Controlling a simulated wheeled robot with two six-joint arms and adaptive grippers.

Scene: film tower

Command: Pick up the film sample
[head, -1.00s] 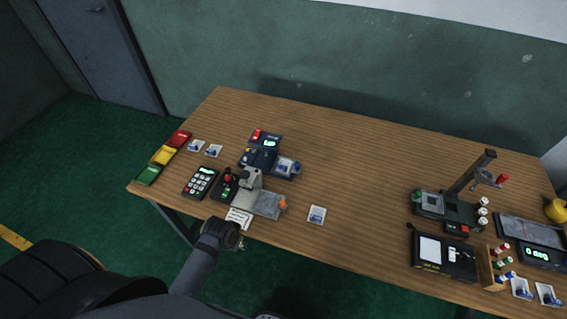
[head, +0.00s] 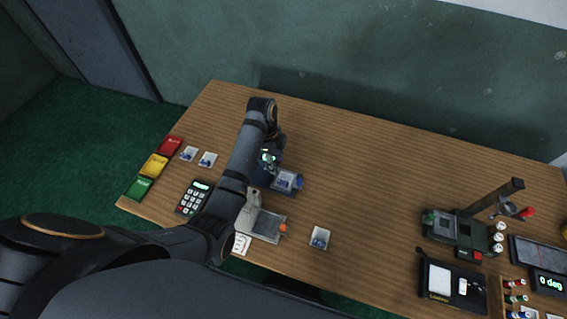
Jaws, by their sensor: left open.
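Several film samples, small white cards with blue on them, are in the head view. One sample (head: 287,180) rests on the blue device (head: 283,190) near the middle left. Another sample (head: 320,238) lies alone on the table by the front edge. Two more, one of them here (head: 208,159), lie at the far left. My left arm reaches across the table and bends down. My left gripper (head: 269,160) is open over the back of the blue device, just left of and behind its sample. My arm hides part of that device. My right gripper is not seen.
Red, yellow and green trays (head: 154,166) line the left edge, with a keypad (head: 194,197) nearby. A grey press-like tool (head: 263,224) stands in front of the blue device. A stand (head: 464,232) and black instruments fill the right. The table's middle is clear.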

